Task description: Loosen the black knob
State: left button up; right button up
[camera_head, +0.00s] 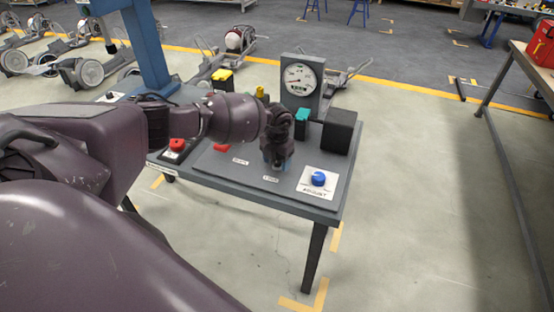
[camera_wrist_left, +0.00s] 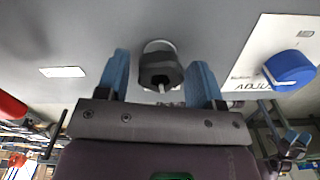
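The black knob (camera_wrist_left: 160,70) sticks out of the grey panel (camera_wrist_left: 215,30) and shows near the middle of the left wrist view. My left gripper (camera_wrist_left: 160,78) is open, with one blue finger on each side of the knob and a visible gap on both sides. In the head view my left gripper (camera_head: 277,162) points down over the bench panel, and it hides the knob there.
A blue knob on a white plate (camera_head: 318,179) sits right of my gripper. A red button (camera_head: 177,145) is at the left. A gauge (camera_head: 301,78), a black box (camera_head: 339,131) and a teal part (camera_head: 302,115) stand behind. Open floor lies right of the bench.

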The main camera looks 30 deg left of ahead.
pick_arm(q)
jog(key=shift+o, duration=0.6)
jog(key=shift+r, duration=0.3)
notch_tip(320, 180, up, 9)
jog(key=shift+r+p, duration=0.1)
jog(key=shift+p, duration=0.2)
jog(key=shift+r, duration=0.6)
pick_arm(e)
jog(key=shift+w+r, duration=0.1)
jog(key=shift+r, duration=0.35)
jog(key=shift+w+r, duration=0.1)
jog(key=shift+w, duration=0.05)
